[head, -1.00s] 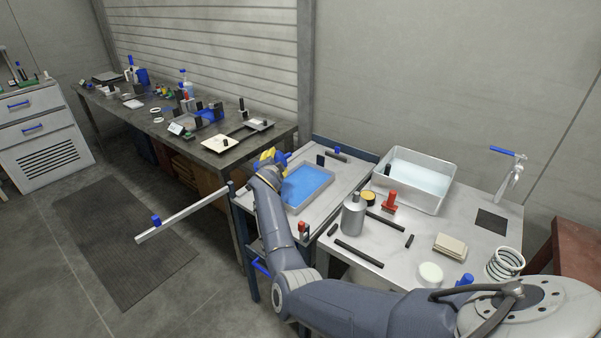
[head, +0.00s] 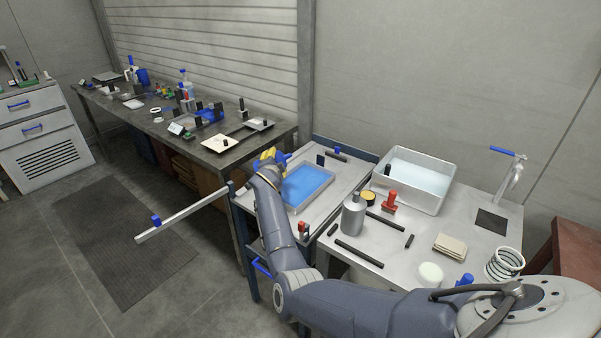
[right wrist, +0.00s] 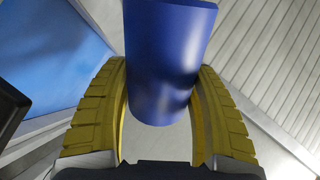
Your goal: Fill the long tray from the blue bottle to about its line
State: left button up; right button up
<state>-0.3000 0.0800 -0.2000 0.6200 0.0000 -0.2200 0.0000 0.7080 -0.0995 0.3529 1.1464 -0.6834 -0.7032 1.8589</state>
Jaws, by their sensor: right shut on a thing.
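My right gripper (head: 272,160) is over the left edge of a shallow grey tray (head: 297,209), which holds blue liquid (head: 308,184). In the right wrist view the yellow fingers of my right gripper (right wrist: 160,115) are shut on a smooth blue cylinder, the blue bottle (right wrist: 165,60). Its mouth and any stream from it cannot be made out. A blue surface beside it in the wrist view (right wrist: 45,50) looks like the tray's liquid. No fill line can be made out. My left gripper is not in view.
A deep white basin (head: 436,199) of pale liquid stands right of the tray. A long bar (head: 185,213) sticks out leftward. A cluttered dark bench (head: 222,158) stands behind left.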

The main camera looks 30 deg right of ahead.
jog(key=shift+a+f+m+y, duration=0.1)
jog(key=shift+f+m+y, duration=0.05)
jog(key=shift+m+y, duration=0.3)
dwell(1.6)
jog(key=shift+s+d+f+m, duration=0.25)
jog(key=shift+s+d+m, duration=0.05)
jog(key=shift+d+m, duration=0.35)
dwell(1.8)
jog(key=shift+r+m+t+y, duration=0.3)
jog(key=shift+r+m+y, duration=0.25)
jog(key=shift+m, duration=0.15)
dwell(1.8)
jog(key=shift+f, duration=0.1)
dwell(0.9)
